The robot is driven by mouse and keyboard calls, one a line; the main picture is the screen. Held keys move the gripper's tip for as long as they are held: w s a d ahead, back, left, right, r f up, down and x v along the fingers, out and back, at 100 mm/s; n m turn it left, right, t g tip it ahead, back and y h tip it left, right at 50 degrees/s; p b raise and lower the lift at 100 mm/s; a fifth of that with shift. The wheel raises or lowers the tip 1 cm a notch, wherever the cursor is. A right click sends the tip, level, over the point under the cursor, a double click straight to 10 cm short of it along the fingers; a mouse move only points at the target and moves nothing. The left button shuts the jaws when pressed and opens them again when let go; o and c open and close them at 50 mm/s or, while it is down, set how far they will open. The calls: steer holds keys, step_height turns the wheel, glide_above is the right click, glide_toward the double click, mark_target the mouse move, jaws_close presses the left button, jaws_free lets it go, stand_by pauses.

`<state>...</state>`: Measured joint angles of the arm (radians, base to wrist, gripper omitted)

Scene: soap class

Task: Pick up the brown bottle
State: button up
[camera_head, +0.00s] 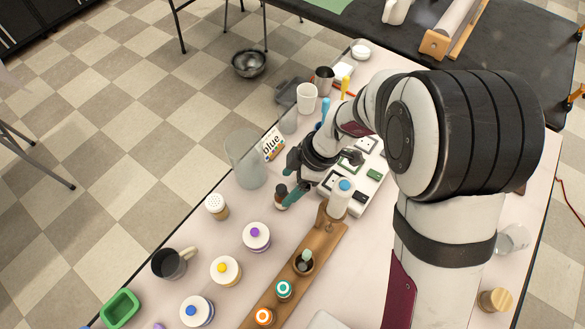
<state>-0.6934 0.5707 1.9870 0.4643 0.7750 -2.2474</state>
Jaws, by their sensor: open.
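The small brown bottle (281,197) with a dark cap stands on the pale table, left of centre. My gripper (289,185) is open right beside it, reaching in from the right. A teal finger shows just to the right of the bottle. The other fingertip is not clear, so I cannot tell whether the bottle is between the fingers or touching them.
A shaker (216,206) and a purple-topped jar (256,237) are to the left and front. A wooden rack (325,247) lies to the right.

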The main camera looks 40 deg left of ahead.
mark_target(277, 197)
steer(key=x, duration=0.2)
steer(key=s+x, duration=0.1)
steer(key=x, duration=0.2)
steer(key=shift+f, duration=0.2)
steer(key=shift+s+a+f, duration=0.1)
steer(key=shift+a+f, duration=0.1)
steer(key=shift+f, duration=0.25)
steer(key=shift+r, duration=0.1)
jaws_close()
